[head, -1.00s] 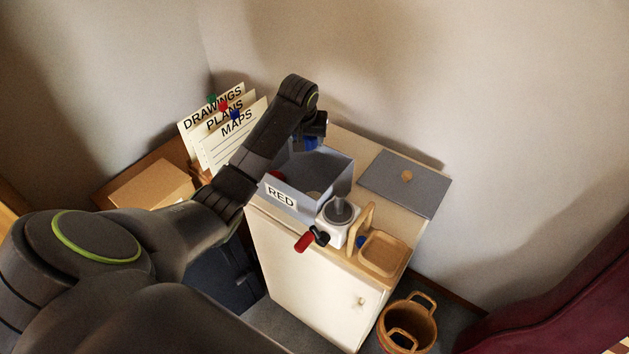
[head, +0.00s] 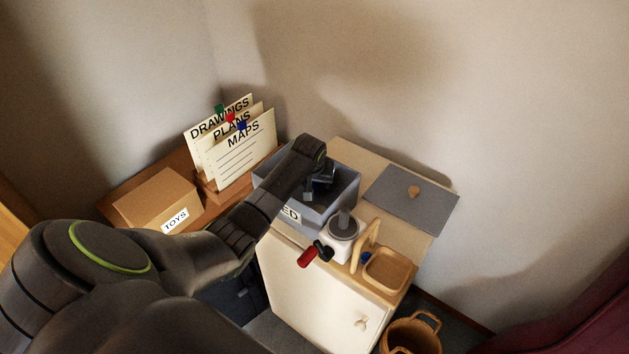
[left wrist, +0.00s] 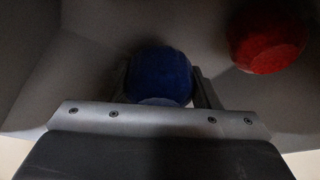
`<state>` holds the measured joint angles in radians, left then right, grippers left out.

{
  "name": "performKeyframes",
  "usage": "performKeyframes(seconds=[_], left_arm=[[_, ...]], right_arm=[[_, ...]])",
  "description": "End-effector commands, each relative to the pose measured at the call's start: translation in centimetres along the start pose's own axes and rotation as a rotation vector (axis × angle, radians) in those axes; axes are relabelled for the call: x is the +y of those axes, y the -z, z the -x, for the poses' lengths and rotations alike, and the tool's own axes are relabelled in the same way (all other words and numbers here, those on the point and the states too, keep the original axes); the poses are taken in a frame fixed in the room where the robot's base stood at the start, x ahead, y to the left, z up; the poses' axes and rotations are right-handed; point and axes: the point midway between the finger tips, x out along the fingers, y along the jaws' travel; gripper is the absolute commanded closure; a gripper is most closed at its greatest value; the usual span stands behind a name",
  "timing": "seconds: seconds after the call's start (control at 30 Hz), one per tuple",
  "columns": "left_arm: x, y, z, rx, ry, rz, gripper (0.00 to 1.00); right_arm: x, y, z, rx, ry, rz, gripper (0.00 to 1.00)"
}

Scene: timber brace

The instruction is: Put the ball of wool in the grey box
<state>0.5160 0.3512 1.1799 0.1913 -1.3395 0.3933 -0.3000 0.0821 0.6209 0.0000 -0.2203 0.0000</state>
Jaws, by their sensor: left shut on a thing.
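The grey box (head: 343,205) stands on the cabinet top, its label partly covered by my arm, with "ED" readable. My left gripper (head: 320,188) is down inside the box opening. In the left wrist view, my left gripper (left wrist: 160,92) is shut on a blue ball (left wrist: 158,72), one finger on each side of it. A red ball (left wrist: 268,40) lies in the box to the right of the blue one, apart from it. The wool's texture is too dark to make out. In the head view, the gripper hides the blue ball. My right gripper is not in view.
A white device (head: 343,237) with a red-handled crank (head: 310,256) stands close in front of the box. A wooden tray (head: 385,272) is to its right. A grey mat (head: 412,200) lies behind. Upright cards (head: 235,150) and a TOYS carton (head: 157,196) are left.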

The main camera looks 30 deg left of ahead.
Motion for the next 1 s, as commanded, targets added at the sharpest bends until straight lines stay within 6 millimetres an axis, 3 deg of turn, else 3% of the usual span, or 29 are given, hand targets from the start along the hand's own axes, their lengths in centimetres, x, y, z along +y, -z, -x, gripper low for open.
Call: performKeyframes(seconds=[0.77,0.8,0.93,1.0], left_arm=[[0.0,-0.6,-1.3,0.0,-0.001,0.0,0.7],[0.0,-0.6,-1.3,-0.001,0.0,0.0,0.38],[0.0,-0.6,-1.3,-0.002,0.0,0.0,0.22],[0.0,-0.7,-1.3,-0.002,0.0,0.0,0.22]], right_arm=[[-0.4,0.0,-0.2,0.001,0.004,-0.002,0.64],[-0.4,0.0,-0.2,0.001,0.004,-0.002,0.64],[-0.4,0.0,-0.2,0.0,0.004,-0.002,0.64],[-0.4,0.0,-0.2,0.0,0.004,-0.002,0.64]])
